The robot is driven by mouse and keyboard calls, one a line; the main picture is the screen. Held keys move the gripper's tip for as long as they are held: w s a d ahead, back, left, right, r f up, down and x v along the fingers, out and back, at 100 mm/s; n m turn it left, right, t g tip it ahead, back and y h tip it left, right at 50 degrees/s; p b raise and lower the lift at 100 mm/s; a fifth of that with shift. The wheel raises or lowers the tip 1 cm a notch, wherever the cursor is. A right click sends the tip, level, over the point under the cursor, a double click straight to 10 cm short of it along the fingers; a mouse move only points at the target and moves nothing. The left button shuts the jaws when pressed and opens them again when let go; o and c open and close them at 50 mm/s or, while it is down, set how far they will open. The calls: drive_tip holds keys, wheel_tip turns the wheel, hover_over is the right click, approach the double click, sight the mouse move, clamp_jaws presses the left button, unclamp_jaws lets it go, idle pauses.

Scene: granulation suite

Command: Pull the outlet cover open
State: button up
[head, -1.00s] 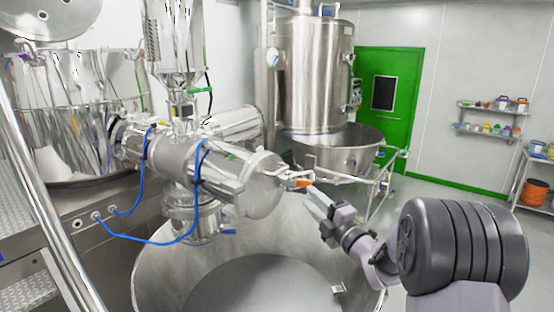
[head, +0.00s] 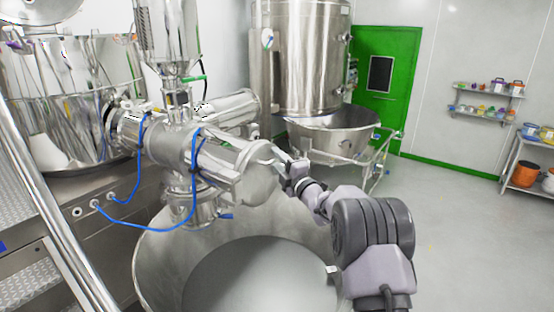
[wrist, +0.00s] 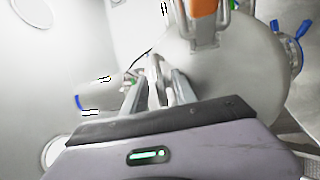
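The outlet cover (head: 262,178) is the round polished end of the horizontal steel cylinder. It looks closed against the cylinder. In the wrist view the cover (wrist: 230,70) fills the upper right, with a steel bracket (wrist: 204,34) and orange handle (wrist: 203,8) at the top edge. My gripper (head: 286,160) is at the cover's right side, close to its handle, whose orange part is hidden in the head view. In the wrist view the fingers (wrist: 157,62) point up the picture, left of the orange handle. I cannot tell whether they touch anything or how far apart they are.
A large open steel bowl (head: 155,255) lies below the cylinder and my arm. Blue hoses (head: 142,238) loop at the left. A wheeled bowl (head: 335,138) stands behind, near the green door (head: 398,55). The floor at right is clear, up to the shelves.

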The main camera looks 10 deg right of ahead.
drive_tip(key=shift+c, duration=0.4)
clamp_jaws()
idle(0.9)
